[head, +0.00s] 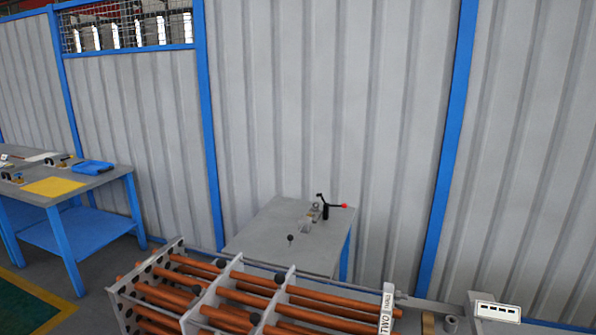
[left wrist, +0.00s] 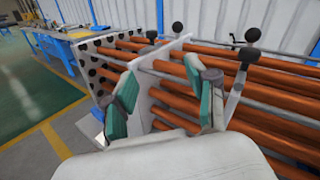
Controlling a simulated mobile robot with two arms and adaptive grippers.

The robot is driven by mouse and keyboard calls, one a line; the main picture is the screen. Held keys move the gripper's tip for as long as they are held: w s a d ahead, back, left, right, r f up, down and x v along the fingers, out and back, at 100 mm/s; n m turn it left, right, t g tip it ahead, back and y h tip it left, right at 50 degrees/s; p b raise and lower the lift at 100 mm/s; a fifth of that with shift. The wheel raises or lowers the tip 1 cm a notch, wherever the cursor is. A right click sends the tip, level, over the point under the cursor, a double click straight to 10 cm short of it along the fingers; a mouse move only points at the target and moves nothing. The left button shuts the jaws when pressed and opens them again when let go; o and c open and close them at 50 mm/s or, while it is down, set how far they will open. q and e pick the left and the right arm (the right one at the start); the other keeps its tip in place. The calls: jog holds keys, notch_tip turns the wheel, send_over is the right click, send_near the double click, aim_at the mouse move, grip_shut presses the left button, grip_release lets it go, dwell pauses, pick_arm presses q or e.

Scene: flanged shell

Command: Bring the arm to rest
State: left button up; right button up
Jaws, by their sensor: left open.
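My left gripper (left wrist: 163,88) shows in the left wrist view with its two teal-padded fingers spread apart and nothing between the pads. Behind and below the fingers is a frame of long orange-brown tubes (left wrist: 260,118) with grey upright plates; one plate (left wrist: 158,72) shows beyond the gap between the fingers. I cannot tell whether the fingers touch the frame. In the head view the same tubes (head: 255,303) run across the bottom, and neither gripper shows there. My right gripper is in neither view.
A grey table (head: 262,232) with a red-knobbed clamp (head: 325,208) stands behind the tubes. Blue-legged workbenches (head: 98,182) are at the left. A grey corrugated wall (head: 320,110) with blue posts closes the back. Open floor (left wrist: 45,92) lies left of the frame in the wrist view.

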pick_arm(q)
jog(key=s+a+f+n+g, duration=0.3)
jog(key=s+f+n+g, duration=0.15)
jog(key=s+n, duration=0.35)
jog(key=s+a+f+n+g, duration=0.3)
jog(key=s+f+n+g, duration=0.15)
jog(key=n, duration=0.55)
jog(key=s+d+f+n+g+h, duration=0.1)
jog(key=s+d+n+g+h, duration=0.1)
jog(key=s+n, duration=0.4)
jog(key=s+d+f+n+g+h, duration=0.2)
jog(key=s+d+n+g+h, duration=0.15)
jog(key=s, duration=0.55)
notch_tip(320, 180, down, 28)
jog(key=b, duration=0.4)
jog(key=s+a+f+g+b, duration=0.1)
jog(key=s+a+f+b, duration=0.2)
jog(key=s+f, duration=1.4)
notch_tip(320, 180, down, 4)
jog(key=shift+s+a+f+g+y, duration=0.1)
jog(key=shift+s+a+g+y, duration=0.25)
jog(key=shift+a+y, duration=0.1)
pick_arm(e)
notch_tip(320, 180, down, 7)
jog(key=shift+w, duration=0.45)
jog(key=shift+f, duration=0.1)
